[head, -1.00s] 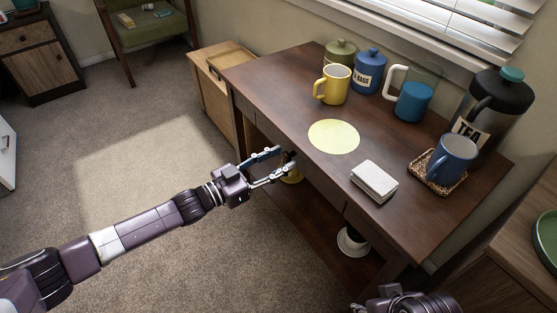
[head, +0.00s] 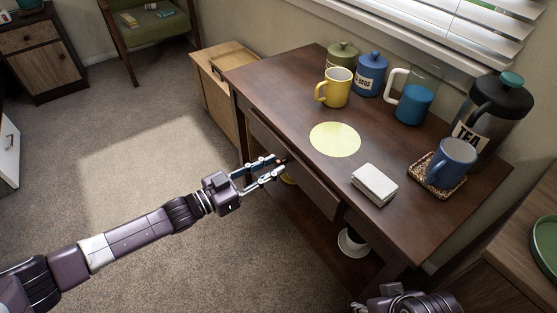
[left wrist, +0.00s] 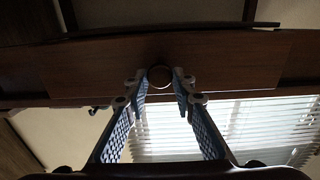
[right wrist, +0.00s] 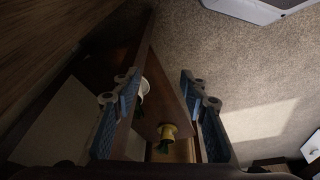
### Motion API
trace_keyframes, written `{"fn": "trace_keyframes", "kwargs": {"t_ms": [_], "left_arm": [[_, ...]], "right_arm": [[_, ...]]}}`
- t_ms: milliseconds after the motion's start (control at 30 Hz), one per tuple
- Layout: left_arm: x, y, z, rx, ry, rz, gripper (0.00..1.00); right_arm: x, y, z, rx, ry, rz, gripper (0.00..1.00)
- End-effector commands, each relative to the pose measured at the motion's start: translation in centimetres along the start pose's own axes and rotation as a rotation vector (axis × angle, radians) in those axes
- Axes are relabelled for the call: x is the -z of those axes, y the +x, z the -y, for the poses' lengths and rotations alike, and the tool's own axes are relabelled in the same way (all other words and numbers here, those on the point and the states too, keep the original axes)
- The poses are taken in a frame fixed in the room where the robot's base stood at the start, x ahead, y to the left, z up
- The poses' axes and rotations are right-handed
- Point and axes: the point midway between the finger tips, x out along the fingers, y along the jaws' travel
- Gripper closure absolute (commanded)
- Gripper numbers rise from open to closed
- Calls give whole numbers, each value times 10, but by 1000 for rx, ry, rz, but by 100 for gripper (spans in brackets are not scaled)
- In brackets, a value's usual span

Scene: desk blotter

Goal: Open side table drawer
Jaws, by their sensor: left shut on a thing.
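The side table (head: 265,88) is dark brown wood. Its drawer front (head: 318,192) stands out a little from the table's front, so the drawer is partly open. My left gripper (head: 280,168) is at the drawer front, shut on its round knob. In the left wrist view the knob (left wrist: 160,77) sits between the two fingertips, with the drawer front (left wrist: 230,62) behind it. My right gripper (right wrist: 160,80) is open and empty in the right wrist view, beside the table. In the head view only part of my right arm shows at the bottom edge.
On the tabletop stand a yellow mug (head: 336,88), a blue canister (head: 370,74), a blue mug (head: 452,160) on a woven coaster, a French press (head: 494,105) and a stack of white coasters (head: 374,184). A white cup (head: 352,242) is on the lower shelf. Carpet at left is clear.

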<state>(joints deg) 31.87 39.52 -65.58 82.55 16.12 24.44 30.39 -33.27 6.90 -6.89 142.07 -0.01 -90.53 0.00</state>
Motion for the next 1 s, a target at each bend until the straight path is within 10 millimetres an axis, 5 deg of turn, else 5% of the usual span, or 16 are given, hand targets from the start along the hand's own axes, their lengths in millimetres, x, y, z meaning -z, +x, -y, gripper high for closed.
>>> {"fn": "trace_keyframes", "kwargs": {"t_ms": [67, 200, 500, 733, 1000], "left_arm": [[2, -18, 0, 2, -1, 5, 100], [2, -49, 0, 3, -1, 6, 100], [1, -118, 0, 2, -2, 6, 100], [0, -161, 0, 1, -2, 4, 100], [0, -186, 0, 0, -1, 2, 100]], "right_arm": [[6, -6, 0, 1, 0, -7, 60], [-1, 50, 2, 6, -1, 29, 60], [-24, 116, 6, 11, -8, 64, 60], [-41, 144, 8, 14, -11, 79, 60], [-50, 157, 9, 15, -13, 87, 60]]}}
